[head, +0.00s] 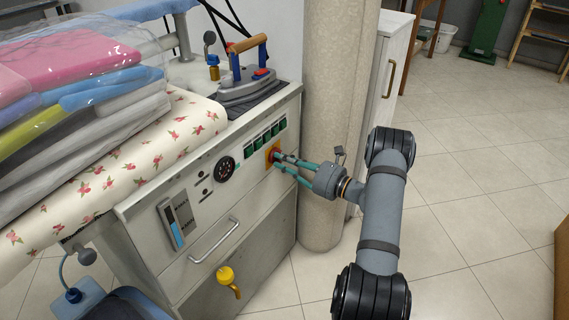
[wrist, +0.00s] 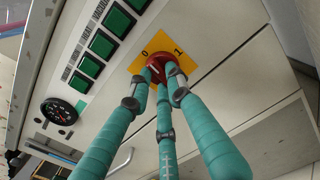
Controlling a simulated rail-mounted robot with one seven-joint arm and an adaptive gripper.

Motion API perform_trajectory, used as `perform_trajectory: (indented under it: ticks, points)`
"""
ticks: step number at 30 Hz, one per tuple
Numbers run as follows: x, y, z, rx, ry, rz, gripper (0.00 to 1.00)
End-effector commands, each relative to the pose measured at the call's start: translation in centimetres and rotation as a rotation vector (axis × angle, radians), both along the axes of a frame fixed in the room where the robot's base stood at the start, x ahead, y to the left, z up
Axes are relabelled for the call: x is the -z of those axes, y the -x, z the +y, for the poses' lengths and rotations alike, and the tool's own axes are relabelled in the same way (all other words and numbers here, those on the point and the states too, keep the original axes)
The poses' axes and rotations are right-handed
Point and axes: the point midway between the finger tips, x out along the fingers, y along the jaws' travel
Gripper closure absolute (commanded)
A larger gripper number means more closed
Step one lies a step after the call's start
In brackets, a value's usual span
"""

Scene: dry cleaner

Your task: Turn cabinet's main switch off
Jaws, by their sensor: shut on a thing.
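The cabinet (head: 185,268) is a white unit with a control panel on its front. Its main switch is a red knob (wrist: 156,62) on a yellow plate (wrist: 184,46) marked 0 and 1. In the head view the orange-yellow plate (head: 269,149) sits at the panel's right end. My gripper (head: 277,161) reaches in from the right with its teal fingers closed around the knob. In the wrist view the fingertips (wrist: 163,76) touch the knob's sides and partly cover it. I cannot tell which mark the knob points to.
Green buttons (wrist: 102,44) and a round black gauge (head: 225,170) sit left of the switch. An iron (head: 248,85) stands on the cabinet top. A metal handle (head: 214,240) and a yellow valve (head: 227,277) stick out below. A column (head: 335,100) stands close behind my gripper.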

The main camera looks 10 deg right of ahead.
Motion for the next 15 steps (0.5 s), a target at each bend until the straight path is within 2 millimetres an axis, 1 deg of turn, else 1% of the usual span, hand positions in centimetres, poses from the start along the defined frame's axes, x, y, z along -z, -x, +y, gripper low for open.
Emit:
perform_trajectory:
  ticks: [6, 15]
  points:
    - [0.03, -0.03, -0.03, 0.002, 0.056, -0.055, 1.00]
    - [-0.04, -0.04, -0.04, 0.001, 0.079, -0.078, 1.00]
